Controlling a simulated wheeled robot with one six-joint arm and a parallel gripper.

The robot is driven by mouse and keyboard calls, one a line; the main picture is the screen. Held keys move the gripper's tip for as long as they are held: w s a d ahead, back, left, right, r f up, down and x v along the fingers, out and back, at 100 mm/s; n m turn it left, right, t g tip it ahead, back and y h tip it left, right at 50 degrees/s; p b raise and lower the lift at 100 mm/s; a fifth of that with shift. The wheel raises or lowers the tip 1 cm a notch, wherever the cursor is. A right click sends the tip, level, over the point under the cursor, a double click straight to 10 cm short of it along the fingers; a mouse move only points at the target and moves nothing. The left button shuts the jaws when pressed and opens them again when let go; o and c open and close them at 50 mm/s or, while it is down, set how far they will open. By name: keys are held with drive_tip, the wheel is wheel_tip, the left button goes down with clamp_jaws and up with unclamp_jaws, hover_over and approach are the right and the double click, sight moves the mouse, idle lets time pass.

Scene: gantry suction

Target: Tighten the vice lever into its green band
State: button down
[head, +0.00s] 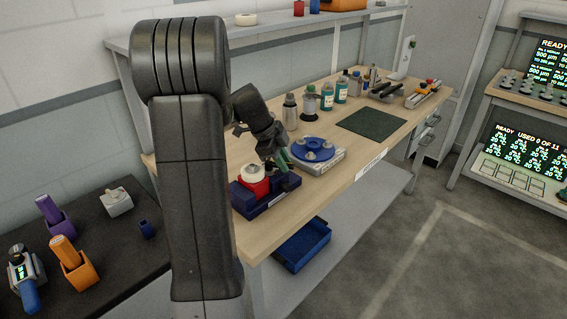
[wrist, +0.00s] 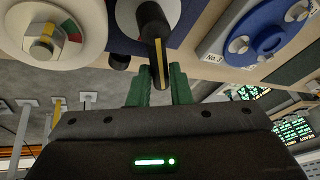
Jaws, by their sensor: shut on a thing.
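My gripper (wrist: 161,85), with green fingers, is shut on the end of the dark vice lever (wrist: 155,30), which carries a yellow stripe. The lever runs from a pale round hub toward my fingers. Left of it in the wrist view is a round white dial (wrist: 25,20) with a short red and green band (wrist: 72,33) and a central nut with a yellow mark. The mark points away from the green part. In the head view, the vice (head: 268,203) has a dark blue base and a red body with a white round top, beside my gripper (head: 284,168).
A blue round plate with knobs (head: 313,149) on a pale base stands close behind the vice. Bottles (head: 326,97) and a dark mat (head: 372,124) lie farther along the bench (head: 345,163). A blue bin (head: 303,245) sits on the shelf below.

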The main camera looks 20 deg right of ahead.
drive_tip(key=c, duration=1.3)
unclamp_jaws()
drive_tip(key=v, duration=1.3)
drive_tip(key=shift+a+r, duration=0.2)
drive_tip(key=shift+r, duration=0.15)
drive_tip(key=shift+f, duration=0.1)
drive_tip(key=x, duration=1.3)
drive_tip(key=shift+d+f, duration=0.25)
drive_tip(key=shift+f, duration=0.05)
drive_tip(key=shift+r+p, duration=0.15)
drive_tip(key=shift+p, duration=0.4)
drive_tip(key=shift+n, duration=0.3)
